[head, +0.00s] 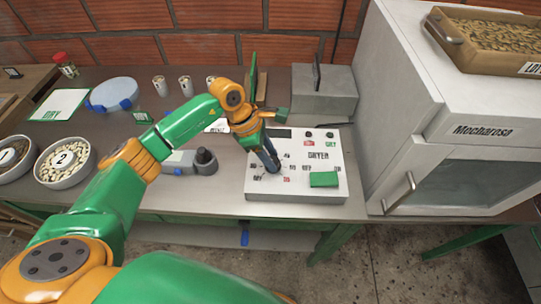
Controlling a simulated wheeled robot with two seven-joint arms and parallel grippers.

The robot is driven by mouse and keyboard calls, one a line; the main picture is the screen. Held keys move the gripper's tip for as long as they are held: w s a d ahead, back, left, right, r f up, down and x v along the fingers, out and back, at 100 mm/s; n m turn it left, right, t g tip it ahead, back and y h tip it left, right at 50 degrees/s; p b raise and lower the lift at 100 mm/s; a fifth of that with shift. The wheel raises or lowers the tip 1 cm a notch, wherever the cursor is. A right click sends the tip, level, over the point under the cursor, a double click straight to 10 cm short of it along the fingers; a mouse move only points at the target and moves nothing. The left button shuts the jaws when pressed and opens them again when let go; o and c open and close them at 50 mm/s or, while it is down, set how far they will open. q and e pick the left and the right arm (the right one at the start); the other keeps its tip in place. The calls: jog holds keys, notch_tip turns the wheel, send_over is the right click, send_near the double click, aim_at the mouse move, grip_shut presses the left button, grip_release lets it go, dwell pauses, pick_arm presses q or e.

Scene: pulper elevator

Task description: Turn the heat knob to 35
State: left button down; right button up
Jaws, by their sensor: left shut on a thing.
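The white dryer control box (323,184) stands on the grey bench, with the word DRYER, small printed marks, a dark display (281,134) and a green block or button (324,179) on its face. My left gripper (271,164) points down at the left part of the panel and is shut on the heat knob there. The fingers and wrist hide most of the knob, so its pointer and setting cannot be read. My right gripper is not in view.
A grey box (324,95) stands behind the panel. A white Mecharosa cabinet (450,110) with a tray of beans (495,45) is at right. Bowls (64,160), cups (185,85) and a round scale (115,93) are at left. The bench front (180,205) is clear.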

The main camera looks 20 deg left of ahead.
pick_arm(q)
jog(key=m+b, duration=0.1)
jog(key=b, duration=0.1)
jog(key=m+g+b, duration=0.1)
jog(key=b, duration=0.1)
jog(key=m+b, duration=0.2)
jog(key=shift+w+f, duration=0.15)
jog(key=shift+f, duration=0.1)
jog(key=shift+r+m+g+b, duration=0.2)
jog(key=shift+m+g+b, duration=0.5)
jog(key=shift+m, duration=0.4)
jog(key=shift+w+r+m+g+b, duration=0.1)
jog(key=shift+m+g+b, duration=0.25)
jog(key=shift+m, duration=0.75)
jog(key=shift+c, duration=2.3)
grip_release()
